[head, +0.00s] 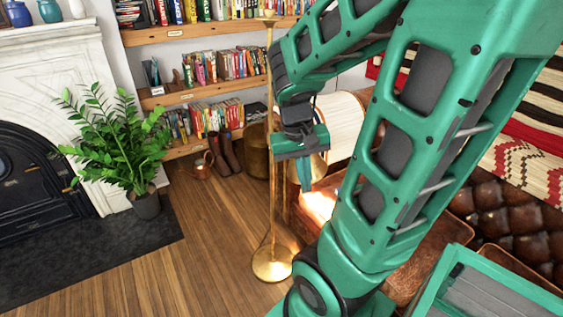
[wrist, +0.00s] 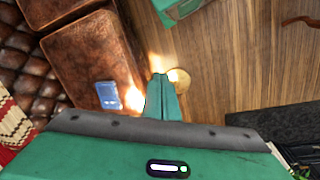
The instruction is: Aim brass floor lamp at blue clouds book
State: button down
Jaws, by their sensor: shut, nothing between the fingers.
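The brass floor lamp (head: 272,215) stands upright on a round base on the wooden floor. Its brass shade (head: 319,168) shows just behind my gripper (head: 305,186), which points down with shut, empty fingers. I cannot tell whether they touch the shade. In the wrist view my shut gripper (wrist: 162,82) hides most of the lamp, and the lamp base (wrist: 181,79) shows beside the fingertips. The bright light patch falls on the trunk's edge, right of the book. My arm hides the book in the head view.
A potted plant (head: 125,145) stands by the white fireplace (head: 60,75) at left. Bookshelves (head: 200,92) line the back wall. Boots (head: 228,155) and a copper jug (head: 202,168) stand below them. A leather sofa (head: 515,220) is at right. The floor left of the lamp is clear.

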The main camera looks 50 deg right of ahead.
jog(key=w+d+f+n+g+h, duration=0.1)
jog(key=w+d+f+g+h, duration=0.1)
jog(key=w+d+f+h, duration=0.95)
jog(key=w+d+f+n+t+h, duration=0.2)
jog(key=w+f+n+t, duration=0.25)
jog(key=w, duration=0.35)
jog(key=w+d+f+n+t+h, duration=0.1)
jog(key=w+f+n+t+h, duration=0.1)
jog(key=w+f+n+t, duration=0.4)
jog(key=w+d+r+m+g, duration=0.1)
jog(key=w+d, duration=0.3)
jog(key=d, duration=0.5)
jog(key=shift+g+y, duration=0.35)
jog(key=shift+d, duration=0.2)
